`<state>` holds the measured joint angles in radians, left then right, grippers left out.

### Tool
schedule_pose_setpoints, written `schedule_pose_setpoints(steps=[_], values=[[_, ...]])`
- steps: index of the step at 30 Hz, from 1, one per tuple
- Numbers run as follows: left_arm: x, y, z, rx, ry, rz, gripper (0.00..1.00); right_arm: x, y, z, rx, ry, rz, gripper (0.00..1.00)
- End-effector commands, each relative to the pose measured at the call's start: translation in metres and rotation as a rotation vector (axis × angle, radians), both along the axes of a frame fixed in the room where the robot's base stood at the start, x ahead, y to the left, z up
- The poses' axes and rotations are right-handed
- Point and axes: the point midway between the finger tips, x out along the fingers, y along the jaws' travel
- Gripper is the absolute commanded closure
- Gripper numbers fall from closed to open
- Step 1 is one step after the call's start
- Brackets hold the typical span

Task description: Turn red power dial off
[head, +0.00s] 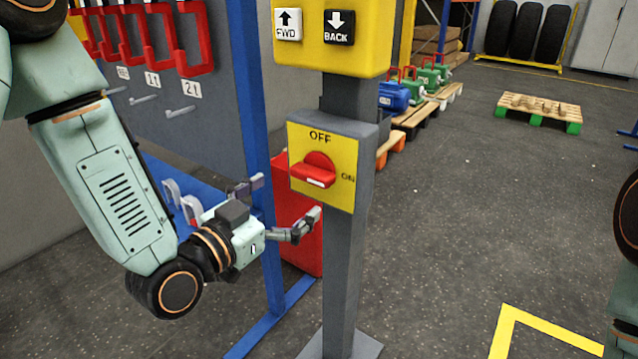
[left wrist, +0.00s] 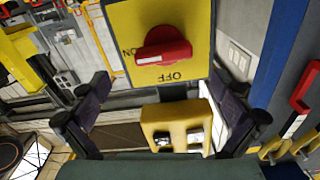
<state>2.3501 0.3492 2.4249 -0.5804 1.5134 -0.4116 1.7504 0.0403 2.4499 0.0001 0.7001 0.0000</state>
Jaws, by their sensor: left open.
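The red power dial (head: 315,170) sits on a yellow plate (head: 337,198) on a grey post, with OFF printed at its top and ON at its right. The dial's white mark lies on the side toward ON. The left wrist view shows the dial (left wrist: 163,48) upside down, with its marked end toward ON. My left gripper (head: 287,200) is open and empty, to the left of the plate and a little below the dial. Its fingers (left wrist: 160,88) are spread apart with the dial ahead between them, not touching it. My right gripper is out of view.
A yellow box with FWD and BACK buttons (head: 340,42) is above the dial on the same post. A blue rack upright (head: 253,110) and a red bin (head: 298,240) stand close behind my left gripper. Open floor (head: 460,210) lies right of the post.

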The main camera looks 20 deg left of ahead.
Motion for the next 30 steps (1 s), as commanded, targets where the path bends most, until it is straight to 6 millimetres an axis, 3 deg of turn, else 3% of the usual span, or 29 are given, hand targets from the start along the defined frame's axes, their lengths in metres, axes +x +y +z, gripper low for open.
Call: schedule_pose_setpoints(steps=[4,11,24,30], values=[[0.000,0.001,0.003,-0.120,0.033,0.001,0.00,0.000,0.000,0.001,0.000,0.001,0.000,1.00],[0.009,-0.001,0.002,-0.144,0.043,-0.001,0.00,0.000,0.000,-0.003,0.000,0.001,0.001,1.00],[0.061,-0.022,0.001,-0.142,0.040,-0.002,0.00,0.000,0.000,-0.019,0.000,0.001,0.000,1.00],[0.073,-0.026,0.002,-0.145,0.042,0.000,0.00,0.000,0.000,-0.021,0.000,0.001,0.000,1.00]])
